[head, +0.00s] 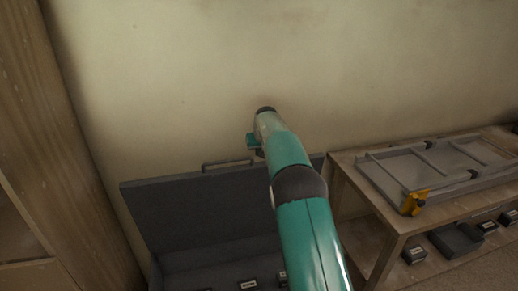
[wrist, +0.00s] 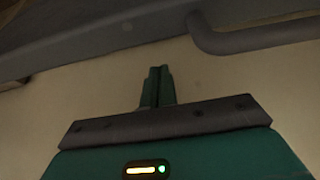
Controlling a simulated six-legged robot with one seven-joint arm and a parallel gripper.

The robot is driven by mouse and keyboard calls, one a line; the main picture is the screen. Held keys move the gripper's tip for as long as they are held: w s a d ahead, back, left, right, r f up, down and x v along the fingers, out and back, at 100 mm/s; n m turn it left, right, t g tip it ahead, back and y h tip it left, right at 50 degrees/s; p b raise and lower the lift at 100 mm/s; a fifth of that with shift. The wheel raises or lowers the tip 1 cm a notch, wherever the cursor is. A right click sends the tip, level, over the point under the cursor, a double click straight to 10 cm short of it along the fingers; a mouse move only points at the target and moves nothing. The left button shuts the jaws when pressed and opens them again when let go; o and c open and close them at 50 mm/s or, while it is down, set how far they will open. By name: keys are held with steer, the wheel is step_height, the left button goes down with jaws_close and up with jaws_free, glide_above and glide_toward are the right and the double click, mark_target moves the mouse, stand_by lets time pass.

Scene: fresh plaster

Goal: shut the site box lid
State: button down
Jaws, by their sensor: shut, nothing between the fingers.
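The site box (head: 215,258) is dark grey and stands below the plaster wall. Its lid (head: 200,208) is open and stands raised at the back, with a bar handle (head: 228,164) on its top edge. My arm reaches over the lid, and my gripper (head: 252,143) is at the height of the handle, just right of it. In the wrist view the shut, empty fingers (wrist: 158,72) point toward the grey lid edge (wrist: 100,40). The handle (wrist: 255,38) is at the upper right there, apart from the fingers. My arm hides the lid's right part.
A wooden bench (head: 345,172) on the right holds a grey metal frame (head: 425,165) with an orange clamp (head: 413,203). Dark boxes (head: 455,240) lie under it. A wooden upright (head: 55,130) stands at the left. Small labelled items (head: 248,284) lie in the box.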

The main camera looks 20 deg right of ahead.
steer(key=shift+s+f, duration=0.15)
steer(key=shift+s, duration=0.55)
steer(key=shift+s+f, duration=0.15)
steer(key=shift+s, duration=0.55)
steer(key=shift+s, duration=0.1)
